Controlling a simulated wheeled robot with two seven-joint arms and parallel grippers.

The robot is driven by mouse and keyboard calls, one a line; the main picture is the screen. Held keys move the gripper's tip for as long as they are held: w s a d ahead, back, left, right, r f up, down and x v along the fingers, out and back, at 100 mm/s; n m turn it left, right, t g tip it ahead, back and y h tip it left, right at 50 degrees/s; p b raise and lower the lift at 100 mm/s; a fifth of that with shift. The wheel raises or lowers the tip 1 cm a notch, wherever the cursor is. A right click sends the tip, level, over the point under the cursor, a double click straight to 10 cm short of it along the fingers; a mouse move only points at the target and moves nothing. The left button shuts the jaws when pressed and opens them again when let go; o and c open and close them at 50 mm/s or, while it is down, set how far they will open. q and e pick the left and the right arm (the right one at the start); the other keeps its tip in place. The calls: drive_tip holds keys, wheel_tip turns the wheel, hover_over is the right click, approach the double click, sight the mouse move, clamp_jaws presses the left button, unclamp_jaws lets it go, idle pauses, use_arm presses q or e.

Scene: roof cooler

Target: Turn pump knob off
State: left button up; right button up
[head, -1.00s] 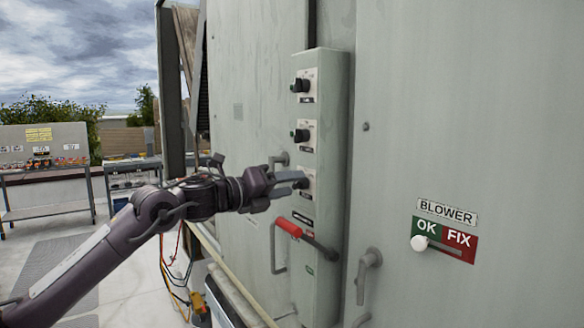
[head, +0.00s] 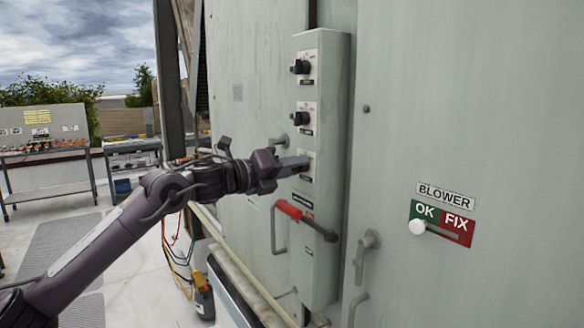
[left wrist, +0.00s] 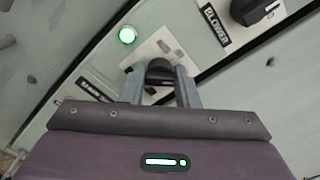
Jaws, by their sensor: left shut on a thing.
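A narrow grey control box (head: 325,210) on the cabinet wall carries three black knobs in a column. The top knob (head: 300,67) and the middle knob (head: 292,117) are free. My left gripper (head: 300,165) is at the lowest knob, which it hides in the head view. In the left wrist view, that black knob (left wrist: 160,72) sits between the two fingers of my left gripper (left wrist: 160,88), which are shut on it. The label (left wrist: 88,88) beside it is too small to read. A green lamp (left wrist: 127,35) near it is lit. My right gripper is not in view.
A red-handled lever (head: 288,209) sits just below the gripper on the box. Metal door handles (head: 362,265) stick out at right. A blower OK/FIX slider (head: 417,227) is farther right. Work tables (head: 45,165) stand far left, with open floor before them.

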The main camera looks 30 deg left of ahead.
use_arm(q)
drive_tip(key=n+b, duration=0.1)
drive_tip(key=n, duration=0.7)
drive_tip(key=shift+f+n, duration=0.1)
drive_tip(key=shift+n, duration=0.2)
idle(0.5)
drive_tip(key=o, duration=1)
drive_tip(key=shift+a, duration=0.1)
drive_tip(key=shift+c, duration=0.2)
